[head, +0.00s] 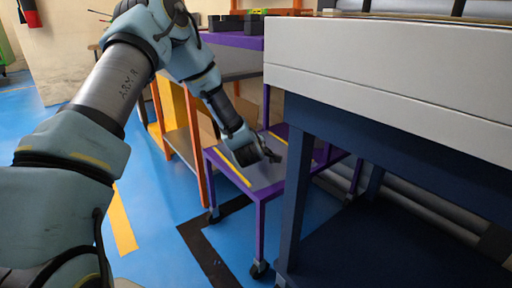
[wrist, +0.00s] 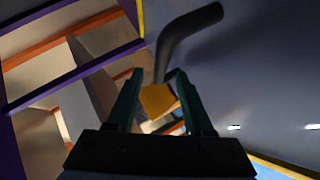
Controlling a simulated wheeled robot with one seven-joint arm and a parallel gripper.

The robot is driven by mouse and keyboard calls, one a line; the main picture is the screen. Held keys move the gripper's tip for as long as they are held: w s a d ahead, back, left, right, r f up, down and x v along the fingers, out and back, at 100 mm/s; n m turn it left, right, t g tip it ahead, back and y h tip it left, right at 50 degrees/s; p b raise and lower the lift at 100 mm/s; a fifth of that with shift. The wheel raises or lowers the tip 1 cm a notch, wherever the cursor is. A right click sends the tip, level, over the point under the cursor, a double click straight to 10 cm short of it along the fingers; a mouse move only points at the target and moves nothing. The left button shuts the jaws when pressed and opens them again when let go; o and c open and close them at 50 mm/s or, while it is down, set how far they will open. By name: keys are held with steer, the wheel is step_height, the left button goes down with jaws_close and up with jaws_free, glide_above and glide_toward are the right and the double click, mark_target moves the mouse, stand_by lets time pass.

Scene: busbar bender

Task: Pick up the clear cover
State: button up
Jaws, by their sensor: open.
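My gripper (head: 272,155) hangs at the end of my arm, over the grey top of a purple-framed cart (head: 262,180). In the wrist view my gripper (wrist: 158,76) shows two dark green fingers standing apart. No object is held between them. A dark bent bar (wrist: 186,32) rises beyond the fingertips against a grey surface; I cannot tell what it belongs to. A yellow-orange patch (wrist: 158,100) shows in the gap between the fingers, seemingly behind them. I cannot make out a clear cover in either view.
A large white and dark blue bench (head: 390,90) fills the right side, close to my gripper. Orange-framed shelving (head: 199,150) stands behind the cart. Blue floor with yellow and black stripes (head: 122,222) is open at the lower left.

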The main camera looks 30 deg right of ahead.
steer(key=shift+w+d, duration=0.1)
jaws_close()
stand_by(0.4)
stand_by(1.1)
